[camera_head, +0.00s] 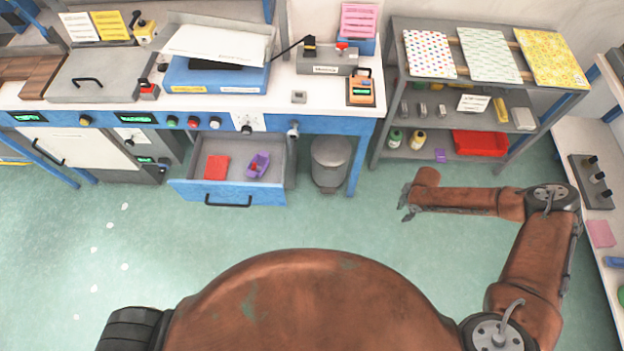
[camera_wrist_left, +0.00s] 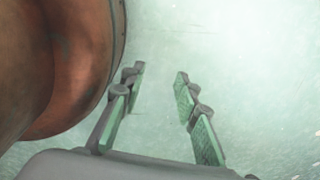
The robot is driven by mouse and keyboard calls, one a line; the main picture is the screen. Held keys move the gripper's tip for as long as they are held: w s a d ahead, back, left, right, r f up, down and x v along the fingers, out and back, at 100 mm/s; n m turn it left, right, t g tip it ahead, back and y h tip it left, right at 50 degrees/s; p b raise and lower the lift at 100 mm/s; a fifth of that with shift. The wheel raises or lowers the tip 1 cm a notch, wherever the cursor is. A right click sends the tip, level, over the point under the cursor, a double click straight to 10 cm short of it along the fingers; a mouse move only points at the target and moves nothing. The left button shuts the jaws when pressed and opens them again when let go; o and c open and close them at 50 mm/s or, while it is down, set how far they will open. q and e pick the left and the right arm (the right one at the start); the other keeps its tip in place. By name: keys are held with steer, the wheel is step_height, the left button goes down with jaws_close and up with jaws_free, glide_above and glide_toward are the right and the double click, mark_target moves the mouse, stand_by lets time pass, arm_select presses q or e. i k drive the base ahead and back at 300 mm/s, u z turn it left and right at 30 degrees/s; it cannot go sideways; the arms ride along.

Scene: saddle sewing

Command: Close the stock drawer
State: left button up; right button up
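The stock drawer (camera_head: 228,192) stands pulled out under the blue workbench in the head view. It has a blue front with a dark bar handle (camera_head: 228,204). A red item (camera_head: 216,167) and a purple item (camera_head: 258,165) lie inside it. My right gripper (camera_head: 405,204) is to the right of the drawer, well apart from it, over the floor. Its fingers look spread and empty. My left gripper (camera_wrist_left: 158,100) shows only in the left wrist view. Its green-padded fingers are apart with only pale floor between them.
A grey bin (camera_head: 330,162) stands right of the drawer under the bench (camera_head: 340,125). A grey shelf rack (camera_head: 375,140) stands at the back right, and a white side shelf (camera_head: 580,160) at the far right. The green floor before the drawer is clear.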

mark_target(239, 188)
steer(key=u, duration=0.4)
steer(key=k, duration=0.15)
steer(key=u, duration=0.35)
